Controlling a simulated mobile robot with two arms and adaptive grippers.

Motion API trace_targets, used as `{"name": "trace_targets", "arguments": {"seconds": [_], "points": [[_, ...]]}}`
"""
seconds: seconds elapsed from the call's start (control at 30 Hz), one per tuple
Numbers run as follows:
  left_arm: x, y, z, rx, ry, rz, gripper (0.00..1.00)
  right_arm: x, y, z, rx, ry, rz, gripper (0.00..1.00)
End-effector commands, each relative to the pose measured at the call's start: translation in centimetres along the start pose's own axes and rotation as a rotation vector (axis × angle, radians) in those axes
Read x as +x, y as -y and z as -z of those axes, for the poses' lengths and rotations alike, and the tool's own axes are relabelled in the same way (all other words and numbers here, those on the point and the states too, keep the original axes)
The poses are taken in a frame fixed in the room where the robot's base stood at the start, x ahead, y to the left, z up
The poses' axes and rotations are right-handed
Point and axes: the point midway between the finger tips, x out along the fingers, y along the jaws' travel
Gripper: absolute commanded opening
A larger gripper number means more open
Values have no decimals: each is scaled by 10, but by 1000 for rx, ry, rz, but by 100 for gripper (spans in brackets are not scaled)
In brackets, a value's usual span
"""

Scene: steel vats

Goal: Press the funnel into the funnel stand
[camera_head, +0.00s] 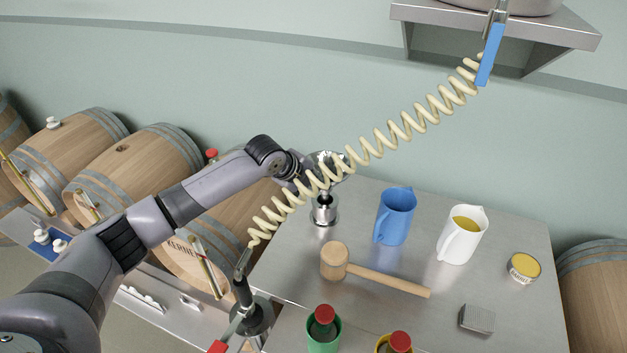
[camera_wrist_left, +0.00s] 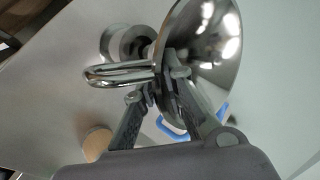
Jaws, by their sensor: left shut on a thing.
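The shiny steel funnel (camera_head: 333,163) is above the back left of the steel table, partly hidden by my left arm and a coiled hose. My left gripper (camera_wrist_left: 160,90) is shut on it near its loop handle (camera_wrist_left: 118,74). The funnel's wide bowl (camera_wrist_left: 205,40) fills the upper right of the left wrist view. The steel funnel stand (camera_head: 324,213) stands on the table just below the funnel, and shows beyond it in the left wrist view (camera_wrist_left: 122,42). The spout points toward the stand; I cannot tell whether its tip touches or enters it.
A coiled cream hose (camera_head: 385,135) crosses in front of the funnel. A blue jug (camera_head: 397,217), a white jug (camera_head: 461,236), a wooden mallet (camera_head: 385,280), a yellow tin (camera_head: 523,267) and a grey block (camera_head: 477,319) are on the table.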

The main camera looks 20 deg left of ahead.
Motion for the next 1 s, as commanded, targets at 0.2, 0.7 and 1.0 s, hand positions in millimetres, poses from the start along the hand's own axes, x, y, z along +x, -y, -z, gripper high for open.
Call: {"name": "trace_targets", "arguments": {"seconds": [0.2, 0.7, 1.0], "points": [[9, -8, 0, 0, 0, 1, 0, 6, 0, -1, -1, 1, 0, 30], [22, -19, 1, 0, 0, 2, 0, 13, 0, -2, -2, 1, 1, 30], [22, -18, 1, 0, 0, 1, 0, 12, 0, -2, -2, 2, 0, 30]]}}
